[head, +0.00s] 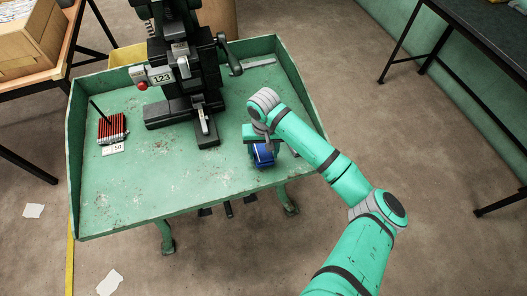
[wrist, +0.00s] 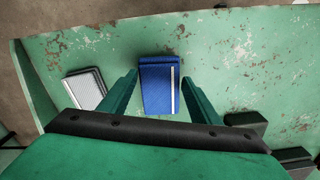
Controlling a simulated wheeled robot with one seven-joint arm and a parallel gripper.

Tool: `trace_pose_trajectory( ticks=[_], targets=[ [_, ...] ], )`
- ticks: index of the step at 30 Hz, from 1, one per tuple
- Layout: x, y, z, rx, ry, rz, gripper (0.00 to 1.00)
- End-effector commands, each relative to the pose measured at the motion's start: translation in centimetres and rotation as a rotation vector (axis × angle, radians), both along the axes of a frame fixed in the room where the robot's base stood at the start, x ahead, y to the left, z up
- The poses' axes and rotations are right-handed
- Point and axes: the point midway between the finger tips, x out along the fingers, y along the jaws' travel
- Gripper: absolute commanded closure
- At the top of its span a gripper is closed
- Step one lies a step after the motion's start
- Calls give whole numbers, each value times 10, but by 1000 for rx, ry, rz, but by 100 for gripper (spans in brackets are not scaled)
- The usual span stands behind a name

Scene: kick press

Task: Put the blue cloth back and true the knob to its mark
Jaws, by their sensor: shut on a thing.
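The blue cloth (head: 263,156) is a folded block near the front right of the green press table. It also shows in the wrist view (wrist: 158,88), with a pale stripe along one side. My gripper (head: 259,138) is at the cloth, with a finger on either side of it in the wrist view (wrist: 160,78). It is shut on the cloth, low over the table top. A red knob-like part (head: 143,86) sits beside the counter reading 123, and a dark handle (head: 236,69) hangs at the press's right. I cannot tell which is the knob, and no mark is readable.
The black press (head: 187,75) stands at the table's back middle. Red rods (head: 112,128) stand at the left by a tag marked 50. A grey-white ridged item (wrist: 86,88) lies left of my gripper in the wrist view. The table's front left is clear, with raised rims around the table.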

Motion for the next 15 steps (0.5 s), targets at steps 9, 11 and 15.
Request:
trace_pose_trajectory(
  ticks=[9,11,15],
  targets=[
    [0,0,-4,0,0,0,79],
    [0,0,-5,0,0,0,79],
    [0,0,-7,1,0,0,79]
  ],
)
